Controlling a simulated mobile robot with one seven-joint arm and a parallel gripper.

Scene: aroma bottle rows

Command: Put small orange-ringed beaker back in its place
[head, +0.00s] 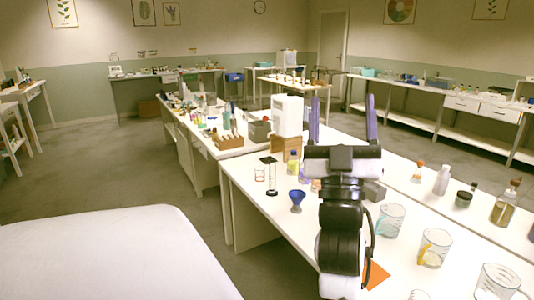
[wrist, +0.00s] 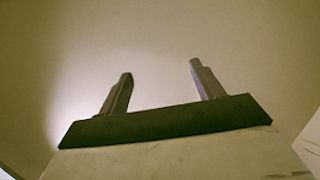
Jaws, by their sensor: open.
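A small clear beaker (head: 259,174) with a reddish-orange ring stands near the left edge of the white bench (head: 240,190) in the head view. It looks like the small orange-ringed beaker, but it is too small to be sure. My gripper (head: 342,103) is raised above the bench, to the right of that beaker and apart from it. Its two purple-grey fingers point up and stand wide open with nothing between them. The wrist view shows the same open fingers (wrist: 161,70) against a blank pale surface, with no beaker in sight.
A glass stand (head: 271,178) and a blue funnel (head: 297,199) stand close to the small beaker. Larger beakers with teal (head: 389,220) and yellow (head: 433,247) marks stand at the right, near an orange square (head: 376,274). Bottles (head: 441,180) line the far right side.

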